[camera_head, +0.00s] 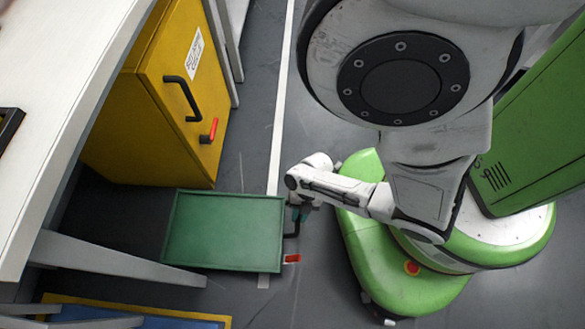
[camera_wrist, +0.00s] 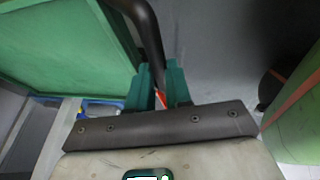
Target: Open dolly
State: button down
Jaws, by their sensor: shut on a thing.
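The dolly (camera_head: 225,232) is a low green tray with a raised rim on the grey floor, partly beside a white table leg. It also shows in the wrist view (camera_wrist: 60,45) at upper left. A dark handle (camera_head: 292,222) stands at its right edge, and in the wrist view the handle (camera_wrist: 147,35) runs down between the fingers. My gripper (camera_wrist: 160,85) has green fingers shut on this handle. In the head view my gripper (camera_head: 299,212) is low at the tray's right side, and the fingertips are small there. A red tab (camera_head: 291,258) sits at the tray's lower right corner.
A yellow cabinet (camera_head: 170,110) with a black handle and a red latch (camera_head: 209,131) stands behind the tray. A white table (camera_head: 60,90) is at left, its leg (camera_head: 110,262) near the tray. A blue panel with yellow edging (camera_head: 150,318) lies at the bottom. Floor at bottom middle is clear.

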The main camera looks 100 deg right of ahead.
jog(key=c, duration=1.1)
grip_release()
jog(key=shift+o, duration=0.2)
jog(key=p+v, duration=0.4)
jog(key=v, duration=0.6)
jog(key=shift+r, duration=0.3)
jog(key=shift+s+d, duration=0.1)
jog(key=shift+s, duration=0.05)
jog(key=w+a+r+m+g+h, duration=0.1)
jog(key=w+a+r+m+h, duration=0.15)
jog(key=w+r+m, duration=0.7)
jog(key=w+a+r+m+g+h, duration=0.15)
jog(key=w+a+r+m, duration=0.35)
jog(key=w+r, duration=0.7)
notch_tip(320, 180, up, 24)
jog(key=d+m+p, duration=0.1)
jog(key=p, duration=2.4)
jog(key=shift+s+d, duration=0.2)
jog(key=shift+s, duration=0.1)
